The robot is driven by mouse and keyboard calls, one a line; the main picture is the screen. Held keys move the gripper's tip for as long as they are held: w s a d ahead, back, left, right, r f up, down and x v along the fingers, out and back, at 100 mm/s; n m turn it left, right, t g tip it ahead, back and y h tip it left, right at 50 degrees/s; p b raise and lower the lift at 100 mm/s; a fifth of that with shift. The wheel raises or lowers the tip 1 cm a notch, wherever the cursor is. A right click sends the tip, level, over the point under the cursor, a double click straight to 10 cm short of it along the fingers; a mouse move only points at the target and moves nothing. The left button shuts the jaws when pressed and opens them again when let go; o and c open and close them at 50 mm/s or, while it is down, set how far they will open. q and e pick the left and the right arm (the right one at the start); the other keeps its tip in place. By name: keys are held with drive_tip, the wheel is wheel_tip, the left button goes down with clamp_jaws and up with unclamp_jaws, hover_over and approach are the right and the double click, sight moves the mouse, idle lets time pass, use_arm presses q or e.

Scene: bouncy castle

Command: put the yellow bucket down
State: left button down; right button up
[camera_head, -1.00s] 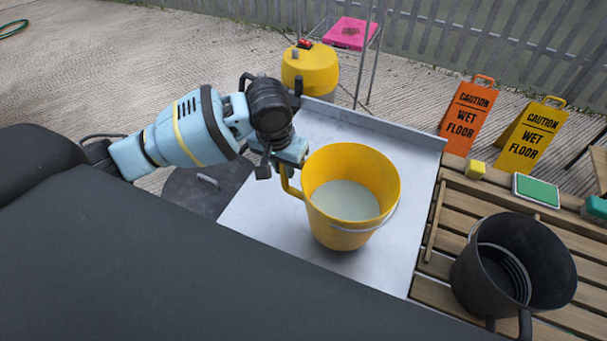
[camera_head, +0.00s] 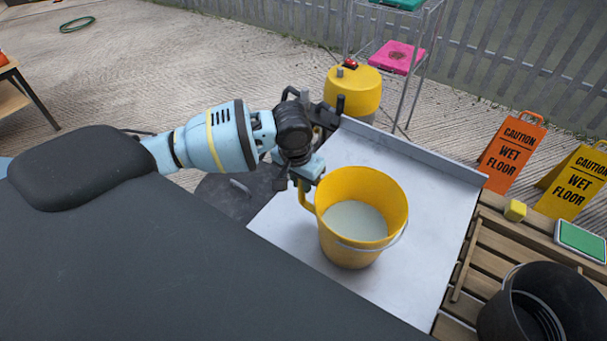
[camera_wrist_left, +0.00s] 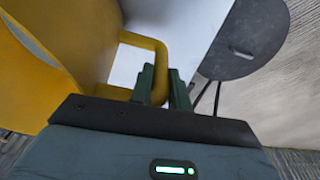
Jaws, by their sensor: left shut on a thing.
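The yellow bucket (camera_head: 345,250) is upright over a pale metal surface (camera_head: 425,250) and holds a whitish liquid. Its wire bail hangs down on the right side. My left gripper (camera_head: 304,184) is at the bucket's left side, shut on its yellow side handle. In the left wrist view the fingers (camera_wrist_left: 162,86) close around the handle (camera_wrist_left: 152,41), with the bucket wall (camera_wrist_left: 75,35) to the left. I cannot tell whether the bucket's bottom touches the surface. My right gripper is out of view.
A black bucket (camera_head: 490,320) stands on wooden slats (camera_head: 490,245) at the right, near a yellow block (camera_head: 515,210). Wet floor signs (camera_head: 511,155) stand behind. A yellow drum (camera_head: 353,88) is beyond the surface. The metal surface is clear right of the yellow bucket.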

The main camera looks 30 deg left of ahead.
use_arm(q)
drive_tip(key=shift+w+d, duration=0.1)
idle(0.3)
drive_tip(key=c, duration=1.7)
unclamp_jaws()
drive_tip(key=shift+f, duration=0.15)
drive_tip(key=o, duration=0.4)
drive_tip(key=r, duration=0.4)
drive_tip(key=s+r+p, duration=0.1)
drive_tip(key=r, duration=0.3)
drive_tip(key=s+r, duration=0.1)
drive_tip(key=r, duration=0.3)
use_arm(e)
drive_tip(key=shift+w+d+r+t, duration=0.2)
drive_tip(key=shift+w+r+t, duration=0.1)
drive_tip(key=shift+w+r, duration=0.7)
use_arm(q)
drive_tip(key=shift+s+f, duration=0.1)
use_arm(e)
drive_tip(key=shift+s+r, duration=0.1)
